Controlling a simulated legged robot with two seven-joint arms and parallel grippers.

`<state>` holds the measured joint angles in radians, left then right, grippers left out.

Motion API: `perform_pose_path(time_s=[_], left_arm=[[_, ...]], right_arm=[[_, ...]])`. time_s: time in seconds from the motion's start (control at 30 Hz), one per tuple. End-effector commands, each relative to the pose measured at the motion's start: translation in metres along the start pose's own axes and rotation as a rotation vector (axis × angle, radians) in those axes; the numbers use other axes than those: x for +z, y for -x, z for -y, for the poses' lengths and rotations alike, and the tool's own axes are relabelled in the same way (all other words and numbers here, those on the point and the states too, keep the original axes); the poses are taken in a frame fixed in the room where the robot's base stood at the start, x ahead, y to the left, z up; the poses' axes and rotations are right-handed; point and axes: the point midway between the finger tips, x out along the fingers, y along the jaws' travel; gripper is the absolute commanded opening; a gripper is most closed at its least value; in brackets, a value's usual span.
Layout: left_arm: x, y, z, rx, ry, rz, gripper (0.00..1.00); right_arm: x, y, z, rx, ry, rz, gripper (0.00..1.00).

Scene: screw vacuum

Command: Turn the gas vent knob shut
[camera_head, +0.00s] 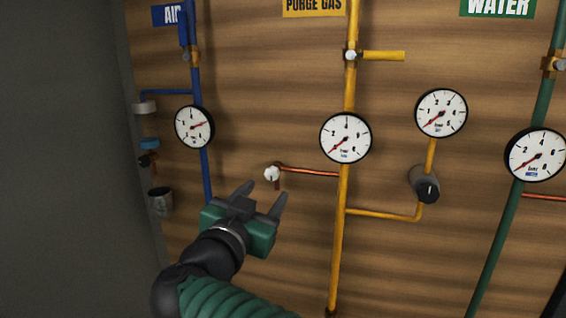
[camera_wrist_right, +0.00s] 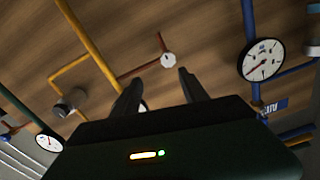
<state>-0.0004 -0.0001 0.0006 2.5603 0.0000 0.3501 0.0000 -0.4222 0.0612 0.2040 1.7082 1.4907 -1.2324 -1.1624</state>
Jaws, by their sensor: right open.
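A small white knob (camera_head: 272,174) sits at the left end of a thin copper pipe that branches off the yellow purge gas pipe (camera_head: 338,240); I take it for the gas vent knob. My right gripper (camera_head: 264,191) is open and empty, its fingers pointing up at the wall just below and left of the knob. In the right wrist view the white knob (camera_wrist_right: 168,60) shows beyond and between the open fingertips (camera_wrist_right: 158,78), apart from them as far as I can tell. My left gripper is not in view.
A black regulator knob (camera_head: 425,187) sits on a yellow branch at right. Round gauges hang on the wall, one on the purge gas pipe (camera_head: 345,138) and one on the blue air pipe (camera_head: 194,127). The green water pipe (camera_head: 502,218) stands far right. Bare wood surrounds the white knob.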

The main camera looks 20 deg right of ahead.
Motion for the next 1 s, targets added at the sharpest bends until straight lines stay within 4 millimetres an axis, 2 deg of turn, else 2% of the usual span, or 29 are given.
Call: perform_pose_path(time_s=[0.03,0.23,0.4,0.53,0.7,0.9,1.0], left_arm=[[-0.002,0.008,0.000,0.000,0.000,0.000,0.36],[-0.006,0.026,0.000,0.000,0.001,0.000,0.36],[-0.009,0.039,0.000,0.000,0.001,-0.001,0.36],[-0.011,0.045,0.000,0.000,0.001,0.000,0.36],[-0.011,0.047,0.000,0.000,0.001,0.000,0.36],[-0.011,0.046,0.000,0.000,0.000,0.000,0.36],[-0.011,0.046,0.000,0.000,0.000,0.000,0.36]], right_arm=[[-0.003,-0.011,0.004,0.002,0.003,-0.001,0.52],[-0.003,-0.061,0.009,0.000,0.008,-0.002,0.52],[-0.004,-0.104,0.006,-0.001,0.004,-0.004,0.52],[-0.003,-0.127,0.004,-0.002,0.002,-0.002,0.52],[-0.001,-0.142,0.000,-0.003,0.000,-0.001,0.52],[0.000,-0.139,0.004,-0.005,0.001,-0.002,0.52],[0.000,-0.137,0.005,-0.005,0.002,-0.003,0.40]])
